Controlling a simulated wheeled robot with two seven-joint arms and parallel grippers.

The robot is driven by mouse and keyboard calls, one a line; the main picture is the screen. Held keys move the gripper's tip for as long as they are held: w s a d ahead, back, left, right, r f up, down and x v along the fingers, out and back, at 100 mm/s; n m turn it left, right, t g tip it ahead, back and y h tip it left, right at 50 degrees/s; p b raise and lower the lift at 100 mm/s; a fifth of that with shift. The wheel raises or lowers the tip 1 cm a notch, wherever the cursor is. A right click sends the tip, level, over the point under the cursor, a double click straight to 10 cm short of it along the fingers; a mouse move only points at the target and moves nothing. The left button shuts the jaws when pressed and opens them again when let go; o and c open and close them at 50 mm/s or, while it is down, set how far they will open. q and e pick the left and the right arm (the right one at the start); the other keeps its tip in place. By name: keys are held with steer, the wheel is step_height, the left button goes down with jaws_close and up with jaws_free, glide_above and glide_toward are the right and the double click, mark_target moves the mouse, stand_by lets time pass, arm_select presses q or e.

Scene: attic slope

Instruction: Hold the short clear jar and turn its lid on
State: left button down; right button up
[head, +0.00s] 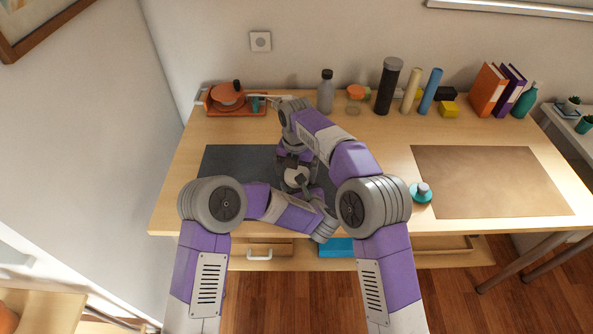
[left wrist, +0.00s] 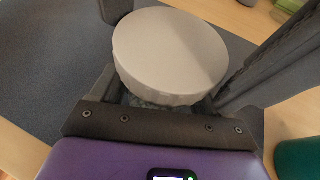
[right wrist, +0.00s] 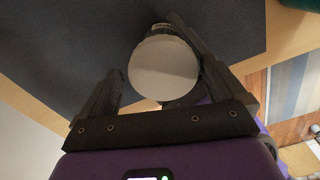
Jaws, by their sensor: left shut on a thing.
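The short clear jar (left wrist: 150,101) stands in my left gripper's jaws, mostly hidden under its lid; only a strip of glass shows in the left wrist view. The pale grey, round lid (left wrist: 171,52) sits on top of the jar. It also shows in the right wrist view (right wrist: 164,68) and in the head view (head: 297,178). My left gripper (head: 302,187) is shut on the jar, over the dark mat. My right gripper (right wrist: 146,50) is open, its fingers on either side of the lid. A gap shows between the lid and its left finger.
The dark mat (head: 228,163) lies beneath both grippers. Along the back stand an orange device (head: 228,98), a grey bottle (head: 326,95), a tall dark cylinder (head: 387,88), rolls and binders. A teal object (head: 421,193) stands beside the brown mat (head: 490,180), which is clear.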

steer(key=shift+d+r, duration=0.1)
steer(key=shift+r, duration=2.15)
steer(key=shift+r+n, duration=1.7)
steer(key=shift+f, duration=4)
